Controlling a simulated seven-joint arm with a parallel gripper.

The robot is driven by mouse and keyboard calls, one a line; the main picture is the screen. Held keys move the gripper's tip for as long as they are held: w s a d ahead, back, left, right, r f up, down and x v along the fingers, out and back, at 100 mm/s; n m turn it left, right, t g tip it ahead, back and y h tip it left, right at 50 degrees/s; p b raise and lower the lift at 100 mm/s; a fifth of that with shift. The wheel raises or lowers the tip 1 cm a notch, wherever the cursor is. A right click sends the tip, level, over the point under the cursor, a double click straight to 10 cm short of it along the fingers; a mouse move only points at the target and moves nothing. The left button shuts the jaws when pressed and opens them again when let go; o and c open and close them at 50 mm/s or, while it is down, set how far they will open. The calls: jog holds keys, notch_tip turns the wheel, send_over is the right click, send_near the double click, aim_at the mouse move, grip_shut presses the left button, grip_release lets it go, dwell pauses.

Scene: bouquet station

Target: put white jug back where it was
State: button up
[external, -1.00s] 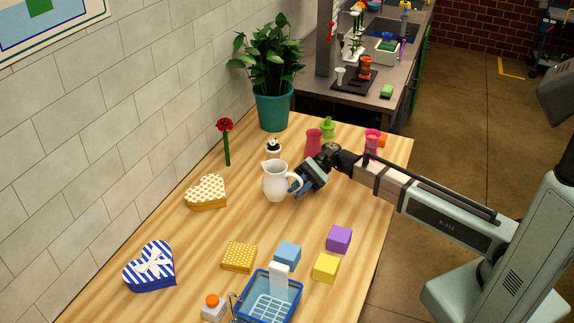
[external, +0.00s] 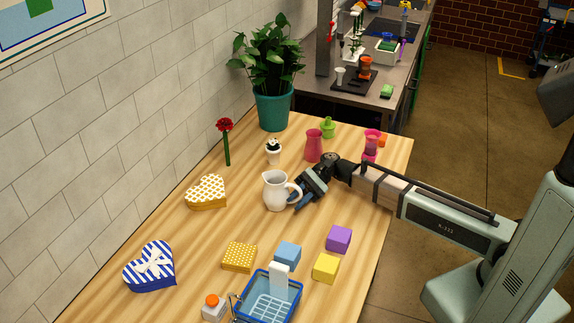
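The white jug (external: 276,191) is upright in the middle of the wooden table, with its handle facing right. The fingers partly cover the handle, so the exact grip is hard to see. The jug's base is at or just above the tabletop; I cannot tell which.
Behind the jug are a small panda pot (external: 274,151), a pink vase (external: 314,146) and a red flower (external: 226,141). A yellow heart box (external: 206,192) stands left. Several blocks and a blue basket (external: 268,299) are in front. The tabletop directly around the jug is clear.

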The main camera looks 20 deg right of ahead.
jog(key=shift+o, duration=1.4)
jog(key=shift+r, duration=0.2)
jog(key=v, duration=1.2)
